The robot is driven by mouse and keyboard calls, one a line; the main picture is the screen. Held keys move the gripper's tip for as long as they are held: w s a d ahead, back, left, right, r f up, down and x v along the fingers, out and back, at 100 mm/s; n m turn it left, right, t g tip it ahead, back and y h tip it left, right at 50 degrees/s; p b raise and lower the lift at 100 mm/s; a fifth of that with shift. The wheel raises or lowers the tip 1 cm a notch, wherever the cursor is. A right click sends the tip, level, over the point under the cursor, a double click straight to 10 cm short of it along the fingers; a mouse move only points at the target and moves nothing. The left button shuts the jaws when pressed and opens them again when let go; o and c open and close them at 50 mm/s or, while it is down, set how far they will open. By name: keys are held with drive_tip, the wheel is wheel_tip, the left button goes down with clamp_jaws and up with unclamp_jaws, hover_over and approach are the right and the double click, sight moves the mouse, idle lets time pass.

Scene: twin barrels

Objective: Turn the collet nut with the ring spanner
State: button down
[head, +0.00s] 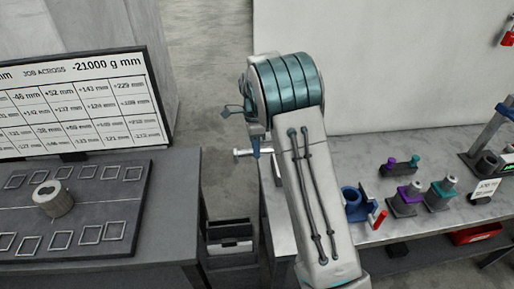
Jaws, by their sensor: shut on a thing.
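My white arm with its teal ribbed joint fills the middle of the head view. My gripper cannot be made out; the arm appears to hide it. I cannot clearly identify the ring spanner. A small dark looped thing sticks out left of the joint, too small to name. A silver bar-like part (243,152) and a small blue part (256,146) show just left of the arm, near the bench end. I cannot tell whether either belongs to the collet nut. A blue round holder (351,203) stands on the right bench beside the arm, with a red piece (378,219) next to it.
On the right bench (400,236) stand a purple-collared holder (405,200), a teal-collared holder (438,195) and a dark stand (490,160). A red tray (475,234) sits below.

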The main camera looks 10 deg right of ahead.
drive_tip(key=shift+w, duration=0.2)
drive_tip(key=shift+s, duration=0.3)
drive_tip(key=shift+r, duration=0.1)
idle(0.5)
drive_tip(key=shift+r+p, duration=2.5)
drive_tip(key=shift+r, duration=0.95)
